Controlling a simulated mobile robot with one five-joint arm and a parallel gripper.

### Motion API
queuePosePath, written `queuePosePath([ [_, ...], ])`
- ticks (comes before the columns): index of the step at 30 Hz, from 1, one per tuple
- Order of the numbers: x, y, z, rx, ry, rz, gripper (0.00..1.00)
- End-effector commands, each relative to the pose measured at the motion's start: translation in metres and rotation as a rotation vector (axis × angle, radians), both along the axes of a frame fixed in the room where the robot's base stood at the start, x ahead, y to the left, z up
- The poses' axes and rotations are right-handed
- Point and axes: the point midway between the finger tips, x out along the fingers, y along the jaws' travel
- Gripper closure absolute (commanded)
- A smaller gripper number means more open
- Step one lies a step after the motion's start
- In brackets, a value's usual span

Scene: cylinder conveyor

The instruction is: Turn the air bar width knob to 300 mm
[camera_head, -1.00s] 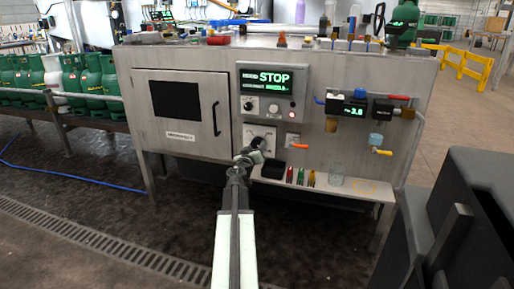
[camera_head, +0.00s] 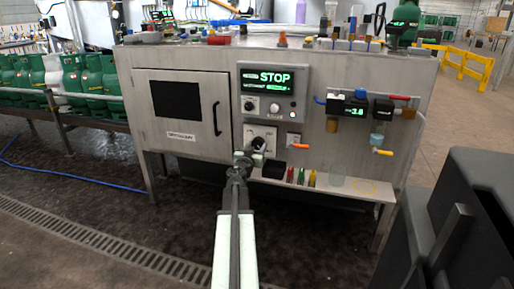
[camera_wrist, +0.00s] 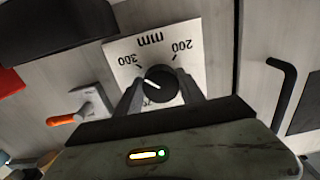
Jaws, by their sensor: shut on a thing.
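The air bar width knob (camera_wrist: 161,85) is a black round dial with a white pointer line, on a white plate (camera_wrist: 117,49) marked 200, 300 and mm. In the wrist view the plate appears upside down and the pointer points left, slightly up, close to the 300 side but not clearly on its tick. My gripper (camera_wrist: 160,92) is shut on the knob, one dark finger on each side of it. In the head view my gripper (camera_head: 250,156) reaches up to the knob (camera_head: 258,143) on the cabinet front, partly covering the plate.
A STOP display panel (camera_head: 273,91) sits above the knob. An orange-handled valve (camera_head: 300,146) is close on its right. A ledge (camera_head: 350,187) with a black bin (camera_head: 273,169) and small coloured bottles lies below. A cabinet door with a black handle (camera_head: 217,118) is on the left.

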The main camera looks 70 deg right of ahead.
Motion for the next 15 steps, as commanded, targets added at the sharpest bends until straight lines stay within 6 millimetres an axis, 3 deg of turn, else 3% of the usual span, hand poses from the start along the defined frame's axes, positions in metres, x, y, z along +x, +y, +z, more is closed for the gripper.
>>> queuePosePath([
  [6, -0.0002, 0.0008, -0.0005, 0.001, -0.004, -0.001, 0.95],
  [7, -0.0002, 0.0008, -0.0005, 0.001, -0.004, -0.001, 0.52],
  [9, -0.0002, 0.0007, -0.0005, 0.001, -0.003, 0.0, 0.33],
  [15, 0.0001, 0.0004, -0.0002, 0.0, -0.001, 0.0, 0.33],
])
